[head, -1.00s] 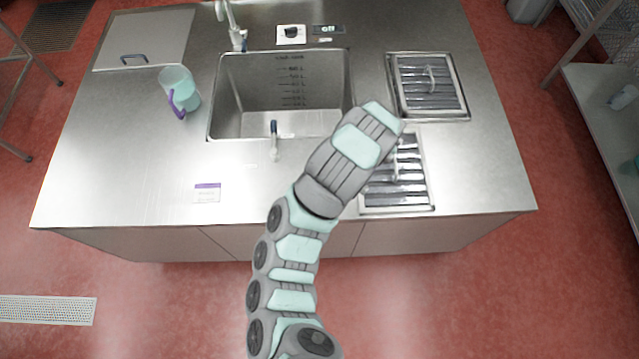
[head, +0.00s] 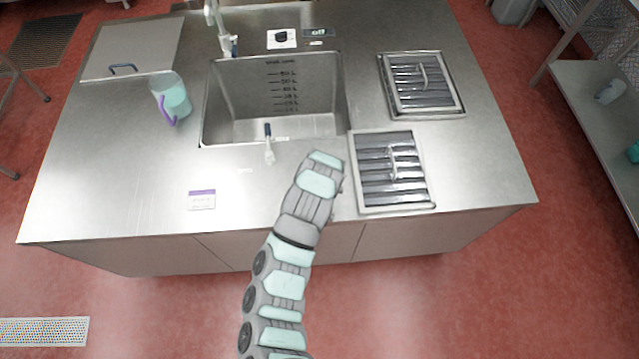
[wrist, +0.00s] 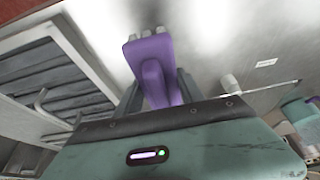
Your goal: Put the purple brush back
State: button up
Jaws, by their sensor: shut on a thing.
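The purple brush (wrist: 155,72) is between the two fingers of my gripper (wrist: 157,88) in the wrist view. My gripper is shut on it, and its far end points away above the steel worktop. In the head view my own arm hides the gripper and the brush, and its end is over the front of the worktop, left of the front slatted panel. A small card with a purple stripe (head: 201,200) lies flat on the front left of the worktop.
Two slatted panels with handles, front (head: 367,170) and rear (head: 399,85), lie on the right. A clear jug with a purple handle (head: 171,98) stands left. The front left worktop is mostly clear.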

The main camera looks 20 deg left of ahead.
jog(key=shift+f, duration=2.25)
jog(key=shift+f, duration=0.1)
jog(key=o, duration=1.5)
jog(key=shift+c, duration=0.2)
